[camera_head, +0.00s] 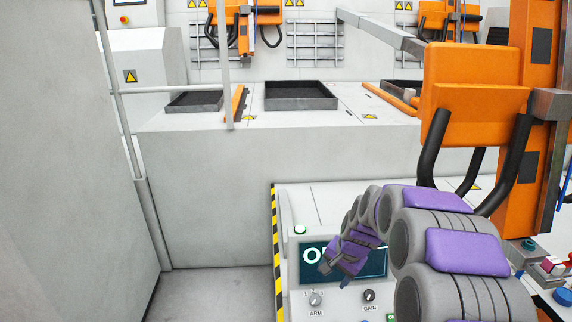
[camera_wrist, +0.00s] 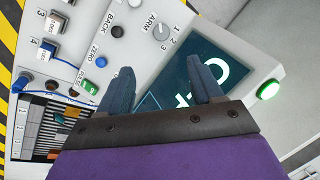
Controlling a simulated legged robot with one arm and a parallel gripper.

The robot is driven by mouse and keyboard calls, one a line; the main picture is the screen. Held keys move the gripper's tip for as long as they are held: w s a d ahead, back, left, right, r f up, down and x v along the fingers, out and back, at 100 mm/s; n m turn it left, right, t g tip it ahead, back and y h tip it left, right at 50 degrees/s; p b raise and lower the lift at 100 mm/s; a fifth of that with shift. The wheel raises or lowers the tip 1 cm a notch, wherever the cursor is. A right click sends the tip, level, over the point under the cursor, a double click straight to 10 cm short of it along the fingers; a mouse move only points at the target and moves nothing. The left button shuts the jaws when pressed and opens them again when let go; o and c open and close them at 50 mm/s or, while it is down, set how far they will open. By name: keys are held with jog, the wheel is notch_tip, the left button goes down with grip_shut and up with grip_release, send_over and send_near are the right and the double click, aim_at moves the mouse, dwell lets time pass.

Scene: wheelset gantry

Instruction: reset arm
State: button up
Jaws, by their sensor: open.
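My gripper (camera_head: 328,265) hangs over the control panel (camera_head: 292,285), in front of its dark screen (camera_head: 375,262). In the wrist view my gripper (camera_wrist: 163,82) has its two fingers spread apart, with nothing between them. The ARM knob (camera_head: 315,300), marked 1, 2, 3, sits below the screen in the head view. The ARM knob (camera_wrist: 162,32) also shows beyond the fingers in the wrist view. The screen (camera_wrist: 185,85) shows large white letters, partly hidden by a finger. A lit green button (camera_wrist: 268,90) is beside the screen.
A GAIN knob (camera_head: 369,297) is right of the ARM knob. A blue button (camera_wrist: 101,62) near ZERO and a green button (camera_wrist: 91,87) lie left of the fingers. Orange machinery (camera_head: 478,85) stands at right. A grey wall (camera_head: 65,150) fills the left.

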jog(key=s+a+r+n+g, duration=0.1)
jog(key=s+a+r+n, duration=0.15)
jog(key=s, duration=0.55)
jog(key=s+a+r+n+g, duration=0.15)
jog(key=s+r, duration=0.25)
jog(key=s, duration=0.4)
jog(key=s+r+n+g+h, duration=0.1)
jog(key=s+n, duration=0.3)
jog(key=s, duration=1.9)
jog(key=shift+s+d+g+h, duration=0.15)
jog(key=shift+d+g+h, duration=0.05)
jog(key=shift+g+h, duration=0.3)
